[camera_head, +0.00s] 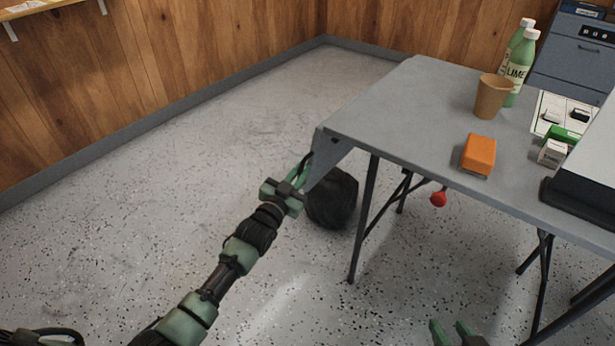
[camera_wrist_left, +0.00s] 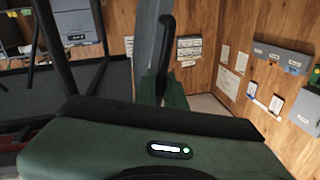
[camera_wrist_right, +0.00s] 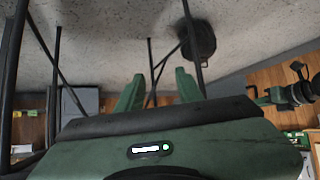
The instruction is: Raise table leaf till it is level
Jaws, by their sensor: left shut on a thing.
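The grey table leaf (camera_head: 328,163) slopes down from the left end of the grey table (camera_head: 390,110), well below level, and shows nearly edge-on. A red knob (camera_head: 438,199) hangs under the table's front edge.
On the table stand a brown cup (camera_head: 491,96), green bottles (camera_head: 518,65), an orange block (camera_head: 479,154) and small boxes (camera_head: 553,152). Dark table legs (camera_head: 364,220) stand nearby. The floor at left is clear.

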